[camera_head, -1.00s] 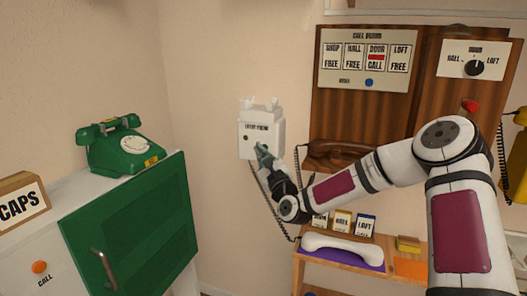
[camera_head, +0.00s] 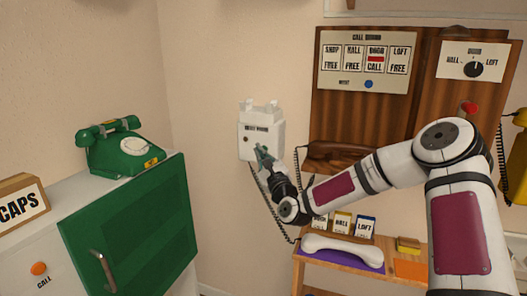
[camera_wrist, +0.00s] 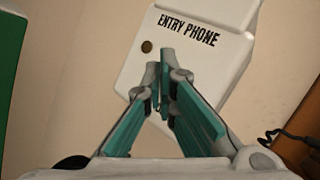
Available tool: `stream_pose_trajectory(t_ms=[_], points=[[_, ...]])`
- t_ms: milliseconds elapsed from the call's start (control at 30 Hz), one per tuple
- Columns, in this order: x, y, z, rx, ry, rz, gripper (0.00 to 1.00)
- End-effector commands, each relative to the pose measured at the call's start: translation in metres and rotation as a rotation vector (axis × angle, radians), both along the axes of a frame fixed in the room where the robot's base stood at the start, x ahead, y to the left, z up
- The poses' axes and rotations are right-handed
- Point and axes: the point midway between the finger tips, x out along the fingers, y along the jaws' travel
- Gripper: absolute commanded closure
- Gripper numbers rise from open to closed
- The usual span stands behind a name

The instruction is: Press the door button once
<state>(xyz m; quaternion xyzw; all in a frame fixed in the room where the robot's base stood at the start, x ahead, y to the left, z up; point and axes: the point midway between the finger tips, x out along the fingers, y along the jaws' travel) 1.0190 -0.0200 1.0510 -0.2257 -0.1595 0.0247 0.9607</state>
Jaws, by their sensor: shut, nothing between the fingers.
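The white entry phone (camera_head: 262,130) hangs on the wall near the middle of the head view, its top cradle empty. In the wrist view, the entry phone (camera_wrist: 190,50) shows its "ENTRY PHONE" label and a small round brass-coloured spot (camera_wrist: 147,46). I cannot tell whether that spot is the door button. My gripper (camera_head: 263,152) is shut and empty, its tips in front of the entry phone's lower face. In the wrist view, my gripper (camera_wrist: 165,65) hides the face below the label. Contact between tips and phone cannot be told.
The call board (camera_head: 367,60) shows "CALL" with a red bar under door. A white handset (camera_head: 341,248) lies on a purple mat on the wooden shelf. A dark cord (camera_head: 268,200) hangs below the entry phone. A green dial phone (camera_head: 122,147) stands on the left cabinet.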

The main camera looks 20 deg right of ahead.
Motion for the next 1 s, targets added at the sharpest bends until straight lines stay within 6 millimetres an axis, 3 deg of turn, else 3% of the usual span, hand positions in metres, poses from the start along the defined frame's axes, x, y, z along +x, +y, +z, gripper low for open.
stream_pose_trajectory(t_ms=[1000], points=[[0.0070,-0.0052,0.0003,0.000,0.000,0.000,1.00]])
